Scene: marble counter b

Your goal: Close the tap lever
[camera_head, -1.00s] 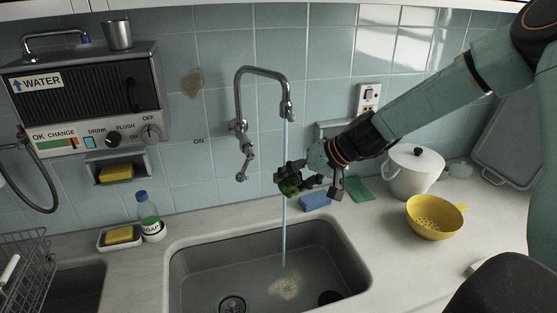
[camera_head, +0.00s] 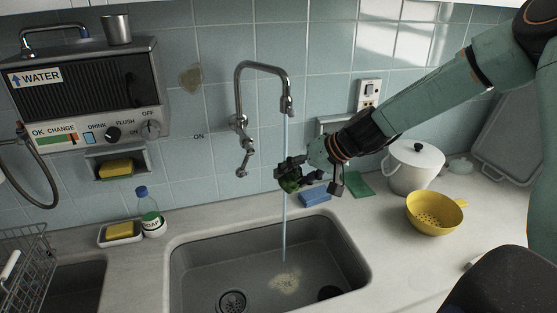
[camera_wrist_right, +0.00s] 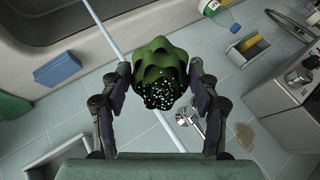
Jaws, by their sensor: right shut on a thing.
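The wall tap (camera_head: 238,122) has a tall bent spout, and its lever (camera_head: 247,146) hangs below the body. A thin water stream (camera_head: 285,225) runs from the spout into the sink (camera_head: 350,262). My right gripper (camera_head: 291,180) is right of and a little below the lever, apart from it, by the stream. It is shut on a green, lobed, vegetable-like thing (camera_wrist_right: 160,58) with a dark speckled end. In the wrist view the tap (camera_wrist_right: 190,118) shows beyond the right finger. Whether the stream touches the green thing is unclear. My left gripper is not in view.
A soap bottle (camera_head: 150,215) and a sponge dish (camera_head: 120,237) stand left.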

